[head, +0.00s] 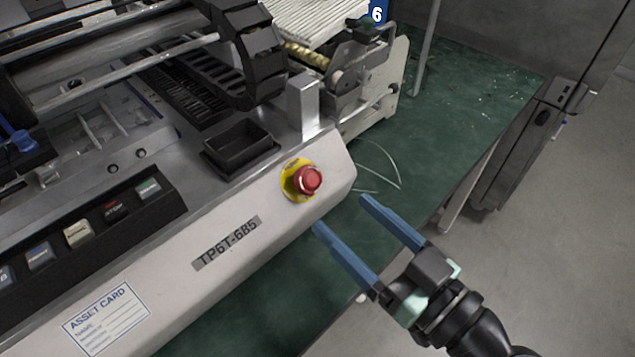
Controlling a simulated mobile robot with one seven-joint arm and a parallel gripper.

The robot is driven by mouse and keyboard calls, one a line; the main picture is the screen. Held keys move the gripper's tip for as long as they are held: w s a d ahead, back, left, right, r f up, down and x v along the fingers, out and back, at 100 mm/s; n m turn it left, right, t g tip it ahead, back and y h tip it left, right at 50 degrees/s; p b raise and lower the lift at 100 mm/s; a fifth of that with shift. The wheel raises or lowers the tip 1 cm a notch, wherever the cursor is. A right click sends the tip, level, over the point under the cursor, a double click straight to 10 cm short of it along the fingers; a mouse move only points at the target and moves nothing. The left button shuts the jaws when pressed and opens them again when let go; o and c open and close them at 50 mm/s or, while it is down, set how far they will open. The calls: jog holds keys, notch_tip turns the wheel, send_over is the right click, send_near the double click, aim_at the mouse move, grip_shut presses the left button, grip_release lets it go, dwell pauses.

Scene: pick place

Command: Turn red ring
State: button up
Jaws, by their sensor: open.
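The red ring (308,180) is the round red knob on a yellow disc (290,187), set on the sloped front face of a white machine (230,265) near its right end. My gripper (340,213) comes in from the lower right. Its two blue fingers are spread apart and empty. The fingertips point toward the knob from below and to its right. In the picture they show apart from it; the exact gap in depth cannot be told.
A black open tray (239,147) and a metal block (302,103) sit behind the knob on the machine. A row of push buttons (78,234) lies to the left. The green table (455,130) has a thin loose wire (385,160) and is otherwise mostly clear at right.

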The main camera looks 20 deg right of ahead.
aim_at(314, 186)
jog(key=x, duration=0.7)
jog(key=shift+w, duration=0.15)
grip_shut()
